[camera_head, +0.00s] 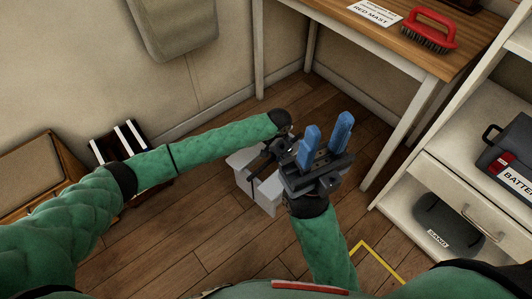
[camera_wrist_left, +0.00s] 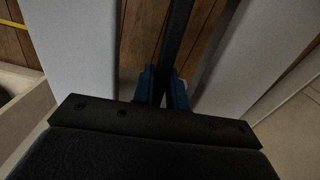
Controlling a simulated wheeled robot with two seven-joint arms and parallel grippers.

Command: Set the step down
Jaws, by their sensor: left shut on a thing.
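The step is a light grey block-like stool (camera_head: 268,193) over the wooden floor, below the table. In the left wrist view its pale grey panels (camera_wrist_left: 80,50) stand on both sides of a dark bar (camera_wrist_left: 178,35). My left gripper (camera_wrist_left: 163,88) is shut on that bar; its blue fingers pinch it from both sides. In the head view my left wrist and right gripper hide part of the step, and I cannot tell whether it touches the floor. My right gripper (camera_head: 325,143) is open and empty, blue fingers pointing up, in front of the step's right side.
A yellow line (camera_head: 372,256) marks the floor at the lower right. A wooden table (camera_head: 400,45) with a red brush (camera_head: 430,30) stands at the back. Shelves (camera_head: 440,170) stand on the right. A black and white striped object (camera_head: 121,140) is on the left.

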